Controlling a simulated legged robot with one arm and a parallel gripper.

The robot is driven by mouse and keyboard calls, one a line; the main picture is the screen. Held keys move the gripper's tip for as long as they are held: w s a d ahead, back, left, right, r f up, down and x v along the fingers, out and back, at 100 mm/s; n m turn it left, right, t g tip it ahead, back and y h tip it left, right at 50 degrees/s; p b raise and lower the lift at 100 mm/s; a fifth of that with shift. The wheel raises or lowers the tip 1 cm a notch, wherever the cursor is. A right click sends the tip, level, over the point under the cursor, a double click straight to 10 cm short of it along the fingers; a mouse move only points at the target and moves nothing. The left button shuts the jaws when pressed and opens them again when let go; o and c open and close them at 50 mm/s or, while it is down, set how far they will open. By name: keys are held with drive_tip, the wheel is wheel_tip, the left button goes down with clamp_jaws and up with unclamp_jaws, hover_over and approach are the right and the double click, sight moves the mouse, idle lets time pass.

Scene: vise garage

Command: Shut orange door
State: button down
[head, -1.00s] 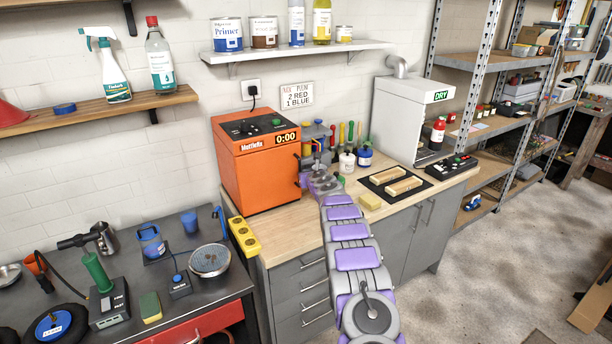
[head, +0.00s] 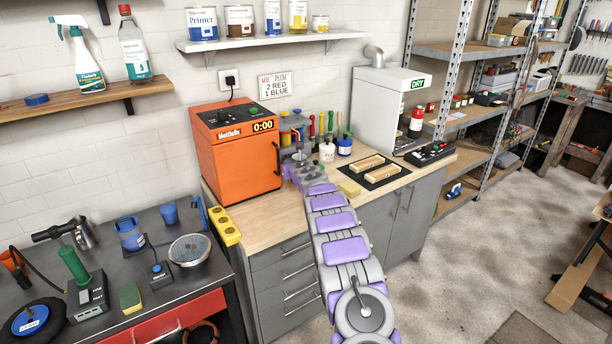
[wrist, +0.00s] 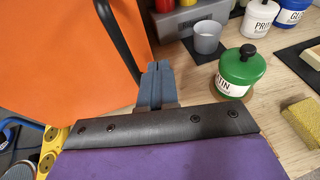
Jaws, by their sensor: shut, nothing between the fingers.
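The orange machine (head: 228,130), with a 0:00 display, stands on the wooden counter. Its orange door (head: 250,170) faces front and has a black upright handle (head: 278,160) near its right edge. In the head view the door looks about flush with the body; a small gap cannot be ruled out. In the wrist view the door (wrist: 60,55) fills the left side, with the dark handle (wrist: 122,40) across it. My gripper (wrist: 156,72) is shut and empty, just right of the handle and door edge. Whether it touches them cannot be told. In the head view its tip is small beside the handle.
A grey cup (wrist: 207,38) and green tin (wrist: 240,70) stand on the counter right of my gripper. A yellow sponge (wrist: 303,122) lies farther right. A yellow block (head: 224,226) sits at the counter's left edge. The counter before the machine (head: 262,212) is clear.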

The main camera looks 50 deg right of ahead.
drive_tip(key=s+a+r+b, duration=0.1)
drive_tip(key=s+r, duration=0.1)
drive_tip(key=s, duration=0.7)
drive_tip(key=shift+a, duration=0.15)
idle(0.5)
